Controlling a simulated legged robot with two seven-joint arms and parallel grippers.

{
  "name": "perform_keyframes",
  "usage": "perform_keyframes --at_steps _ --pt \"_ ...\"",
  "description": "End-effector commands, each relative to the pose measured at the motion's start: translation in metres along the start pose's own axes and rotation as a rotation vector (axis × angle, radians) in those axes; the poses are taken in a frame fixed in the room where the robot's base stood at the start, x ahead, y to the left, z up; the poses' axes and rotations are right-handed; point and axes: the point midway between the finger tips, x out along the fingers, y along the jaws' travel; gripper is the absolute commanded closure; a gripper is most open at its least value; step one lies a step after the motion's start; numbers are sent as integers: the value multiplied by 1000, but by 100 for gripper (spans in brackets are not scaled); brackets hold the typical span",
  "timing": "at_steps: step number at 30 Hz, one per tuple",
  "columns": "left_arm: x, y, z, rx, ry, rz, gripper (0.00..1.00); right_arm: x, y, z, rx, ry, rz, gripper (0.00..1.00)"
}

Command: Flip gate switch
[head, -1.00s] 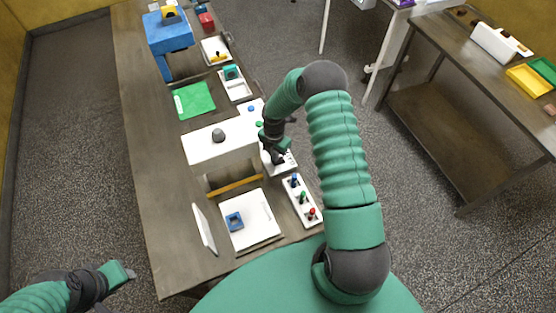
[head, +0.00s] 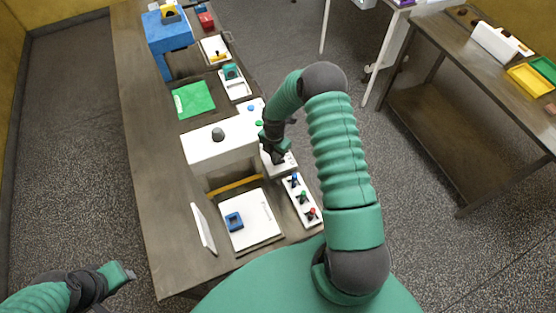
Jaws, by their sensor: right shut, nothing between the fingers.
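My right gripper (head: 279,159) is shut and empty. Its fingertips point down at a small white switch panel (head: 287,169) beside the white box-shaped machine (head: 220,150). The gripper hides part of this panel, and I cannot tell whether the fingers touch a switch. A small dark part shows on the panel beside the fingertips. I cannot make out which switch is the gate switch. My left gripper (head: 128,273) is low at the left, away from the table; its jaws are too small to read.
A white strip with blue, green and red knobs (head: 302,196) lies nearer to me. A green mat (head: 194,99) and blue machine (head: 168,36) are farther back.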

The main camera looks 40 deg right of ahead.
Motion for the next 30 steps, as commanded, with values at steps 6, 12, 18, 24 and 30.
perform_keyframes --at_steps 6,12,18,24,30 --pt "3 0 1 0 0 0 64 4 0 0 0 0 0 100" --pt "5 0 1 0 0 0 64 7 0 0 0 0 0 100" --pt "-1 0 0 0 0 0 64 0 0 0 0 1 -1 100" --pt "-16 0 -4 0 0 0 64 -21 0 0 0 1 -1 100" --pt "-30 0 -7 0 0 0 64 -41 -1 0 0 0 -1 100"
